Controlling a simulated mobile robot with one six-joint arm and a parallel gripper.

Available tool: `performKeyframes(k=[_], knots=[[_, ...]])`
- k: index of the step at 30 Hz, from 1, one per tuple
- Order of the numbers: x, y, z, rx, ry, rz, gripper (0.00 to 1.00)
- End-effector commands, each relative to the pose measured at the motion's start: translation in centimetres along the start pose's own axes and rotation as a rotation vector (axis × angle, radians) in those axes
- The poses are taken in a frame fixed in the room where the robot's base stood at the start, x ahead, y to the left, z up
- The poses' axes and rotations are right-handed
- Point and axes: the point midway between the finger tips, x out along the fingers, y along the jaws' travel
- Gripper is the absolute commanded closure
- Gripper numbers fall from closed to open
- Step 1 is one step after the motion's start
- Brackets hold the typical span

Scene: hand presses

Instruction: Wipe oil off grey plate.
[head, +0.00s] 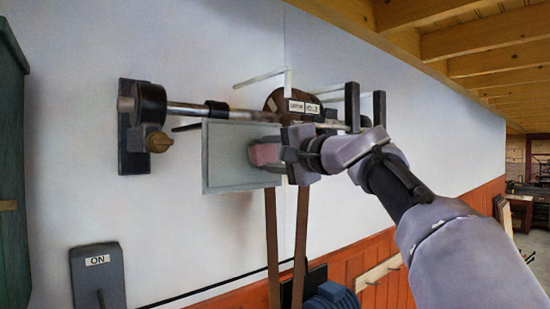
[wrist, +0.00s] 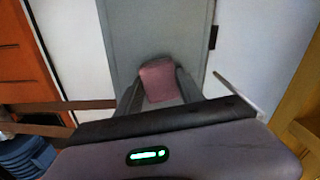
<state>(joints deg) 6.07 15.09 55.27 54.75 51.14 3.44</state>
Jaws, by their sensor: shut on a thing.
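The grey plate (head: 228,160) is a flat upright panel in front of the wall machinery, left of my gripper in the head view. It fills the upper middle of the wrist view (wrist: 160,30). My gripper (head: 268,155) is shut on a pink cloth or pad (head: 264,154), which also shows between the fingers in the wrist view (wrist: 158,82). The pad is at the plate's right part in the head view, in front of its face. I cannot tell whether it touches. No oil is clearly visible on the bare part of the plate.
A metal shaft (head: 185,108) with a wall bearing (head: 148,105) runs behind the plate. Brown belts (head: 271,240) hang down to a blue motor (head: 330,300). An ON switch box (head: 98,275) is at lower left. White rods (head: 262,78) stick out above the plate.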

Motion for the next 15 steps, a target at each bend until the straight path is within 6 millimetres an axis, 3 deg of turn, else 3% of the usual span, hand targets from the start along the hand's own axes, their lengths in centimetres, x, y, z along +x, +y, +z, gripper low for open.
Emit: performKeyframes(k=[6,15], knots=[[0.2,-0.4,2.5,-0.001,-0.002,-0.001,0.88],[0.2,-0.9,4.4,-0.001,-0.003,-0.002,0.88]])
